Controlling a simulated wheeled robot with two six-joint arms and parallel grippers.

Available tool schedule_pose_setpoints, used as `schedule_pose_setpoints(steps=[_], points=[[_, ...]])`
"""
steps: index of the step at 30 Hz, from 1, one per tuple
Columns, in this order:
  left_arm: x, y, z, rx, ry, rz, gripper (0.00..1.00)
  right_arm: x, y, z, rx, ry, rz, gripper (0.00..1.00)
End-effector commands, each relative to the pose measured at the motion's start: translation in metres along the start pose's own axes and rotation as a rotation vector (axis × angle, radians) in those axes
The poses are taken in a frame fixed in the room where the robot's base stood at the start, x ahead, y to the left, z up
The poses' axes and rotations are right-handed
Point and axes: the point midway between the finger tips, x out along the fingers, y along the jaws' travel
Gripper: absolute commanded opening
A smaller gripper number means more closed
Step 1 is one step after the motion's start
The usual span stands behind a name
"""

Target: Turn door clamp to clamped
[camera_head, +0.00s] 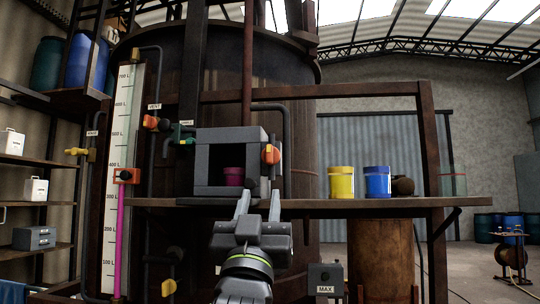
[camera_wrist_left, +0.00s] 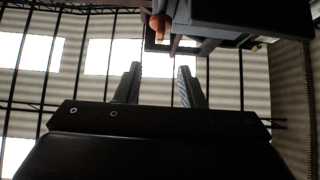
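The grey box (camera_head: 202,160) stands on the shelf in front of the big vat. A magenta pot (camera_head: 233,176) shows in its dark interior; I cannot tell whether a clear door covers the front. An orange handle (camera_head: 270,154), which looks like the door clamp, sits at the right front edge of the box, slightly tilted. It also shows in the left wrist view (camera_wrist_left: 161,27), beyond the fingers. My left gripper (camera_head: 258,203) is open and empty, pointing up, below and in front of the box and apart from the clamp. My right gripper is not in view.
The shelf (camera_head: 420,202) runs along the front, with a yellow jar (camera_head: 341,182) and a blue jar (camera_head: 377,182) right of the box. Orange, green and yellow valves and a level gauge (camera_head: 123,160) stand left. A MAX box (camera_head: 326,279) is low right.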

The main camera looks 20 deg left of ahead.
Motion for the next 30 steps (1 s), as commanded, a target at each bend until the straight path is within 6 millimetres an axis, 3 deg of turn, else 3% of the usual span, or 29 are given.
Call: schedule_pose_setpoints(steps=[21, 30], points=[[0.139, 0.000, -0.002, 0.004, -0.003, 0.000, 0.35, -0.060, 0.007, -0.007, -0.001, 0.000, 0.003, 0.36], [0.168, 0.000, 0.001, 0.002, -0.002, 0.000, 0.35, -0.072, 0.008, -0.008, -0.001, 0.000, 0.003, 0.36]])
